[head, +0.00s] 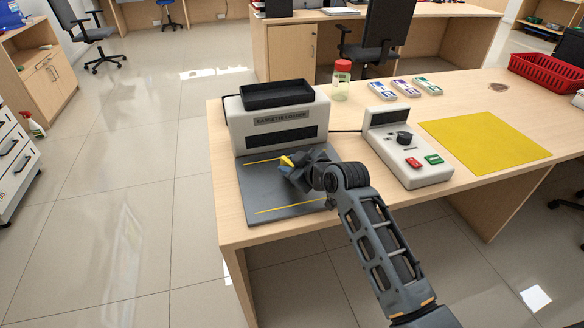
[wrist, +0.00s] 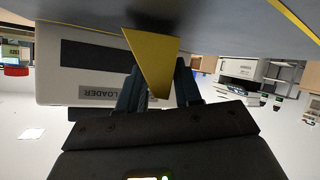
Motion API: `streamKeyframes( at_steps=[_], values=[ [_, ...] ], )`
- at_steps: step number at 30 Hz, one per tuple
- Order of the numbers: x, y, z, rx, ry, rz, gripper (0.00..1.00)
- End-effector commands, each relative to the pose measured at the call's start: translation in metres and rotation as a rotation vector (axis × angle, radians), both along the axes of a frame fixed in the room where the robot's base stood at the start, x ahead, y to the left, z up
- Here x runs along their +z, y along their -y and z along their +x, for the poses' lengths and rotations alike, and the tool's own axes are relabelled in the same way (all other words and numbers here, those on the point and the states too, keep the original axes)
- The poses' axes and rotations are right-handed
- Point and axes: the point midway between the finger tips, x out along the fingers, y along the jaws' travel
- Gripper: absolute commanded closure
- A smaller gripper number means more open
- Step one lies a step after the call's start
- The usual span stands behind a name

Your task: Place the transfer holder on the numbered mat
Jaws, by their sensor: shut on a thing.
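My gripper (head: 298,168) is over the dark grey plate in front of the cassette loader. It is shut on a yellow wedge-shaped piece (head: 287,161), which looks like the transfer holder. In the wrist view my gripper (wrist: 158,98) has a finger on each side of this yellow piece (wrist: 150,60). The piece is close to the grey plate; I cannot tell whether it touches. A flat yellow mat (head: 485,142) lies on the counter at the right, empty. I can read no number on it.
The cassette loader (head: 280,135) bears a black tray (head: 277,93). Its grey plate (head: 262,190) has yellow lines. A control box (head: 410,160) with red and green buttons stands between plate and mat. A red-lidded jar (head: 341,85), several small cases (head: 404,88) and a red basket (head: 550,72) stand behind.

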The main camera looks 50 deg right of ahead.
Motion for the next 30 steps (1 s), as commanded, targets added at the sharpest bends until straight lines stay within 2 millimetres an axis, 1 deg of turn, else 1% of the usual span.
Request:
streamKeyframes(
  at_steps=[1, 3, 13, 14, 15, 21, 22, 30],
  values=[
    [-0.0052, -0.0001, 0.0000, 0.000, -0.001, 0.001, 0.97],
    [-0.0076, 0.0000, 0.0002, 0.000, 0.001, 0.001, 0.97],
    [-0.0106, 0.0002, 0.0002, 0.000, 0.002, 0.001, 0.97],
    [-0.0101, 0.0001, 0.0001, 0.000, 0.001, 0.001, 0.64],
    [-0.0097, 0.0002, 0.0001, 0.000, 0.001, 0.001, 0.60],
    [-0.0097, 0.0002, 0.0001, 0.000, 0.001, 0.001, 0.41],
    [-0.0097, 0.0002, 0.0001, 0.000, 0.001, 0.001, 0.40],
    [-0.0069, 0.0002, 0.0001, 0.000, 0.002, 0.001, 0.40]
  ],
)
